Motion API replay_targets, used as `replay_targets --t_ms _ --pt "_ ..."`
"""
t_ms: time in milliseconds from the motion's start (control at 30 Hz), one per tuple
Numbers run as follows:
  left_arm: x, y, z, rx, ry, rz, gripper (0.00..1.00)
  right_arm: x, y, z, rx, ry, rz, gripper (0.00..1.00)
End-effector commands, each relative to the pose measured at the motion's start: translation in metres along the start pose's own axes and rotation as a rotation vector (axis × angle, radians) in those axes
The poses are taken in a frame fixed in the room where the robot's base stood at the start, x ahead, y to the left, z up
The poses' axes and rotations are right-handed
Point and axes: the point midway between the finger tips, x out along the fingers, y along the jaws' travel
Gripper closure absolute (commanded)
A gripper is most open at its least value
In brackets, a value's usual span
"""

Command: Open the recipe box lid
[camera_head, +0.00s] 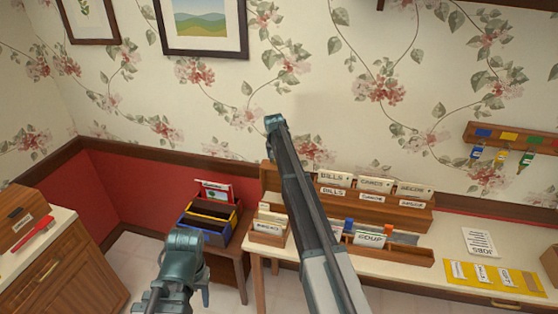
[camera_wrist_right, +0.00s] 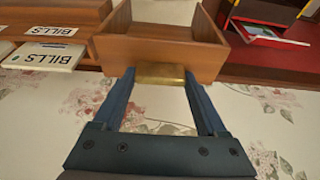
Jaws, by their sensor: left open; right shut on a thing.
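A small wooden box with cream cards and a lettered front (camera_head: 268,238) stands at the left end of the desk; I take it to be the recipe box. Cards show above its front, so its top is open there. In the right wrist view, my right gripper (camera_wrist_right: 160,90) is shut on a brass plate (camera_wrist_right: 160,73) on a hollow wooden part (camera_wrist_right: 165,52), perhaps the lid. My right arm crosses the head view and its fingertips are hidden there. My left gripper (camera_head: 185,255) is open and empty, low and left of the desk.
A wooden organizer (camera_head: 405,212) with lettered cards stands right of the box. A file holder (camera_head: 212,215) with coloured dividers stands on a lower stand to the left. A cabinet (camera_head: 60,262) carries another wooden box (camera_head: 20,220). Yellow and white papers lie on the desk's right.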

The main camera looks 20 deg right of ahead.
Motion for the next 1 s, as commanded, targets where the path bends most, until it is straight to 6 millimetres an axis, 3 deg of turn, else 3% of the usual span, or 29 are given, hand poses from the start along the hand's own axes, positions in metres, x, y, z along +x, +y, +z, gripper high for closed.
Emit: replay_targets --t_ms 233,267,367,767,1000 --pt "0.0 0.0 0.0 0.0 0.0 0.0 0.5 0.0 0.001 -0.003 0.0 0.007 0.001 1.0" --pt "0.0 0.0 0.0 0.0 0.0 0.0 0.5 0.0 0.001 -0.003 0.0 0.007 0.001 0.2" --pt "0.0 0.0 0.0 0.0 0.0 0.0 0.5 0.0 0.0 -0.002 0.0 0.006 0.001 0.02" --pt "-0.004 0.0 0.0 0.0 0.0 0.0 0.5 -0.004 0.0 -0.001 0.0 0.002 0.0 0.0" --pt "-0.025 -0.002 0.002 -0.003 0.0 0.001 0.5 -0.026 0.0 -0.002 0.0 0.002 0.0 0.0"
